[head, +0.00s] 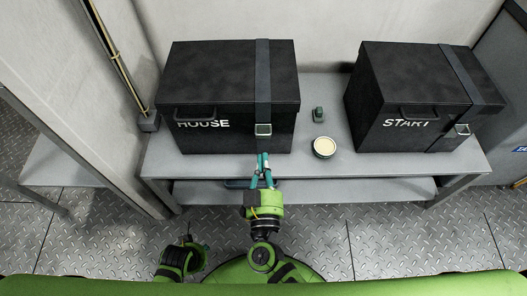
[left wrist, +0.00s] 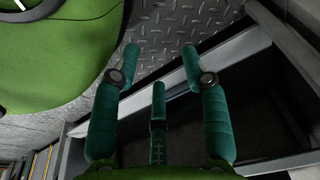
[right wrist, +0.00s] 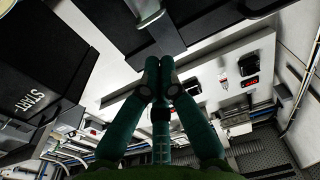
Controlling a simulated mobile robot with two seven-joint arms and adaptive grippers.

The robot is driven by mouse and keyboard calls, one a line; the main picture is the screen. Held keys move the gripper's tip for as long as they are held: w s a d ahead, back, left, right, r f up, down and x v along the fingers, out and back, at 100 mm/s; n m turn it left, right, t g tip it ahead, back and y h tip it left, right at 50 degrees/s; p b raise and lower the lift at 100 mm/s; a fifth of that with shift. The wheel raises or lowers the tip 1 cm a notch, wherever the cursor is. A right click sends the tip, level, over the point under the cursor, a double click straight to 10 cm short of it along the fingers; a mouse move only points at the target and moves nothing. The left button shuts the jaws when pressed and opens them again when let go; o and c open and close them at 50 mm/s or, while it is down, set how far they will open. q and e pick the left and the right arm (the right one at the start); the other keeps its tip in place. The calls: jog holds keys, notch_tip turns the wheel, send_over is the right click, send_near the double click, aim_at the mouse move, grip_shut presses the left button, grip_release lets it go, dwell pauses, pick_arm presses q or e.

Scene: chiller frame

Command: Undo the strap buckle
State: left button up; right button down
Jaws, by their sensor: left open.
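The black HOUSE box (head: 228,90) stands on the grey bench, with a dark strap (head: 263,80) running over its lid and down its front. The strap's metal buckle (head: 263,129) is on the box front and looks fastened; its fine detail is too small to tell. My right gripper (head: 263,156) is just below and in front of the buckle, fingers pointing at it. My left gripper (left wrist: 160,55) is open and empty, low and away from the box.
A second strapped black box, marked START (head: 405,95), stands on the bench (head: 330,165) at the right. A small green object (head: 318,114) and a round cream-topped container (head: 324,147) sit between the boxes. A wall panel (head: 115,100) is close on the left.

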jog(key=w, duration=0.4)
jog(key=w+b, duration=0.1)
jog(key=w, duration=0.3)
jog(key=shift+w+a+r, duration=0.1)
jog(key=shift+w+r, duration=0.1)
jog(key=shift+w, duration=0.05)
pick_arm(q)
jog(key=r, duration=0.1)
jog(key=w+r, duration=0.1)
jog(key=r, duration=0.1)
jog(key=shift+w, duration=0.3)
jog(key=shift+f, duration=0.15)
